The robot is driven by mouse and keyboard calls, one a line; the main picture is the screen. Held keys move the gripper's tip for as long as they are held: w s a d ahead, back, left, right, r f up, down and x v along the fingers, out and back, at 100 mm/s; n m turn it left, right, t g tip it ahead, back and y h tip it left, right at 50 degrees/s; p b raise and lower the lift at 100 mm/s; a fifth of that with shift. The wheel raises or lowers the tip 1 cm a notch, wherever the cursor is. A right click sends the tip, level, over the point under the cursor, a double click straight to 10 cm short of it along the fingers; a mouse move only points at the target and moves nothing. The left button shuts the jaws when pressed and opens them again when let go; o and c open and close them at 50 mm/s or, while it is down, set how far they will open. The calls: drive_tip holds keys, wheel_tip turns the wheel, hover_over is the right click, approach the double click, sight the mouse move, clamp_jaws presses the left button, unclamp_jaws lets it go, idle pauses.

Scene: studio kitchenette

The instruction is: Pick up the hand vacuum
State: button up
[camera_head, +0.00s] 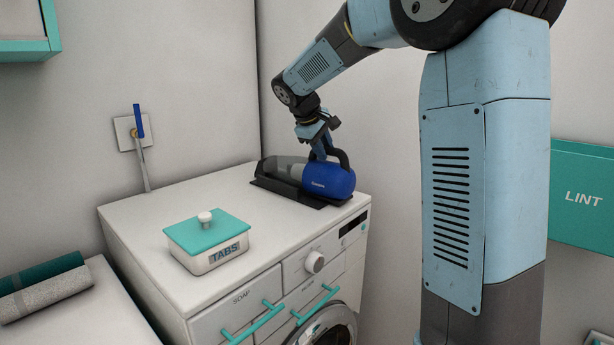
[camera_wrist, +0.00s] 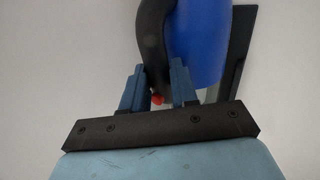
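The hand vacuum (camera_head: 328,180) lies on its black dock on top of the white washing machine. It has a blue body, a clear grey nozzle pointing left and a black looped handle. My gripper (camera_head: 322,147) is at the handle from above. In the wrist view, the two blue fingers of my gripper (camera_wrist: 156,78) stand apart on either side of the black handle (camera_wrist: 154,45). A gap shows beside the right finger, so the gripper looks open. The blue body (camera_wrist: 198,45) is beyond the right finger. A small red spot shows between the fingers.
A white box with a teal lid, marked TABS (camera_head: 208,243), stands on the machine's front left. The washing machine top (camera_head: 150,212) is otherwise clear. A teal LINT box (camera_head: 582,195) is at right.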

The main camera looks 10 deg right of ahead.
clamp_jaws()
drive_tip(key=shift+r, duration=0.2)
